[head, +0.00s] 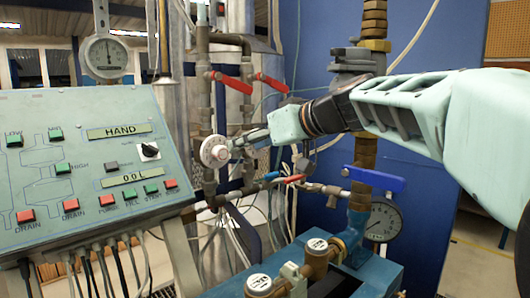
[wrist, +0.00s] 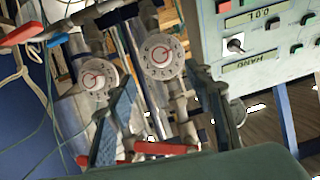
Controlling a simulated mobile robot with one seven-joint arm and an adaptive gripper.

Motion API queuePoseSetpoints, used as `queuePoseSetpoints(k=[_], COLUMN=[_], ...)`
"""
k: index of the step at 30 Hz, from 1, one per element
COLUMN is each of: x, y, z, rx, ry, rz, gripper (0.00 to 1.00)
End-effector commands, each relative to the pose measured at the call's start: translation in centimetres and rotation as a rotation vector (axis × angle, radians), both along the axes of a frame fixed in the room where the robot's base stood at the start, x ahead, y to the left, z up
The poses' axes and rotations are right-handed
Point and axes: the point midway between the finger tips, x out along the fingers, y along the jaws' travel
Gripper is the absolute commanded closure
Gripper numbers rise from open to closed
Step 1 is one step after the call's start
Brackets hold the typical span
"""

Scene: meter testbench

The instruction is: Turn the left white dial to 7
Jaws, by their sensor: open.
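The left white dial (head: 214,151) is a round knob with a red centre, mounted on the pipework right of the control panel. In the wrist view, which is turned nearly upside down, it appears as the dial nearer the panel (wrist: 160,57), with markings around its face. My gripper (head: 240,143) is just right of the dial in the head view. In the wrist view, its open fingers (wrist: 163,82) stand to either side of the left dial, with no visible contact. The second white dial (wrist: 95,78) lies outside the fingers. The left dial's exact setting is too small to read.
The sloped control panel (head: 80,150) with buttons and displays stands at the left. Red-handled valves (head: 230,82) sit above the dial on the pipes. A blue valve handle (head: 374,179) and a round gauge (head: 381,220) are below my arm. Hoses and cables hang close by.

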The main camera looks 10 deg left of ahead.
Motion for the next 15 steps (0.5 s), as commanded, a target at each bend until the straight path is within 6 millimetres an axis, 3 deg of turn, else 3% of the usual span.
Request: queuePoseSetpoints(k=[15], x=[5.2], y=[6.3], z=[-3.2], rx=[0.001], ry=[0.001], rz=[-0.001], gripper=[0.53])
